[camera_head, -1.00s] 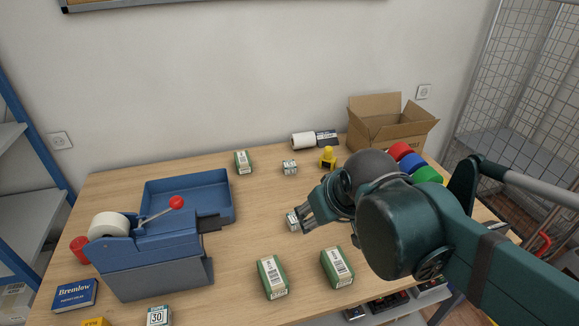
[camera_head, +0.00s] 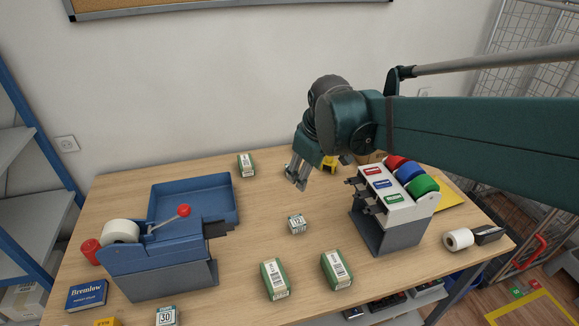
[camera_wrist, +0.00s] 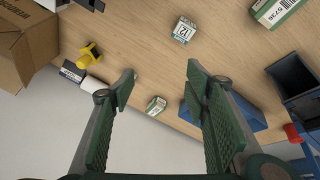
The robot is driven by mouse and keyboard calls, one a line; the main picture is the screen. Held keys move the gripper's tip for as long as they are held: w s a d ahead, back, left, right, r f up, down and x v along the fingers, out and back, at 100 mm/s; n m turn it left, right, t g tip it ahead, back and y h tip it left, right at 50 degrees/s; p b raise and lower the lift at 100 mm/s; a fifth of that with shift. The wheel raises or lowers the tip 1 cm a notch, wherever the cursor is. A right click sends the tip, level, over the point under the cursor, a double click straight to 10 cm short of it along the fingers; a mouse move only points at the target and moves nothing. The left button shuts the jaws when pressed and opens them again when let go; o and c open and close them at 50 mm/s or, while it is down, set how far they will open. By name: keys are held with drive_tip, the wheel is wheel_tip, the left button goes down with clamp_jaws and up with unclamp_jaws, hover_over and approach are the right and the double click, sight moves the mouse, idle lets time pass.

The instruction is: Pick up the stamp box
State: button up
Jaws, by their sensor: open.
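Two small white-and-green boxes fit the stamp box; I cannot tell which is named. One (camera_head: 297,223), marked 12, stands mid-table and shows again in the wrist view (camera_wrist: 183,30). The other, at the back (camera_head: 288,167), is largely hidden by my gripper in the head view. In the wrist view this back box (camera_wrist: 156,105) lies between and beyond my open fingers. My gripper (camera_head: 298,186) is empty, pointing down above the back of the table; it also shows in the wrist view (camera_wrist: 160,85).
A yellow object (camera_head: 329,163) stands right of my gripper. A white-and-grey dispenser (camera_head: 385,215) with coloured rolls stands right, a blue tray (camera_head: 195,200) and tape machine (camera_head: 160,265) left. Green parcels (camera_head: 275,280) lie in front. The table around the mid-table box is clear.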

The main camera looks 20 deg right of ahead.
drive_tip(key=w+d+f+n+g+p, duration=0.1)
drive_tip(key=w+f+n+p, duration=0.2)
drive_tip(key=w, duration=0.6)
drive_tip(key=w+d+f+n+g+p, duration=0.1)
drive_tip(key=w+f+n+p, duration=0.2)
drive_tip(key=w+f, duration=0.3)
drive_tip(key=w+d+f+n+g+p, duration=0.1)
drive_tip(key=w+f+n+p, duration=0.3)
drive_tip(key=w, duration=0.9)
drive_tip(key=shift+w+d+f+n+g, duration=0.3)
drive_tip(key=shift+w+d+g, duration=0.05)
drive_tip(key=shift+g, duration=0.25)
drive_tip(key=shift+w+d+f, duration=0.1)
drive_tip(key=shift+w+f, duration=0.15)
drive_tip(key=shift+f, duration=0.35)
drive_tip(key=shift+f, duration=1.25)
drive_tip(key=shift+f, duration=0.15)
drive_tip(key=shift+w+f+p, duration=0.1)
drive_tip(key=shift+f+p, duration=0.2)
drive_tip(key=shift+f, duration=2.15)
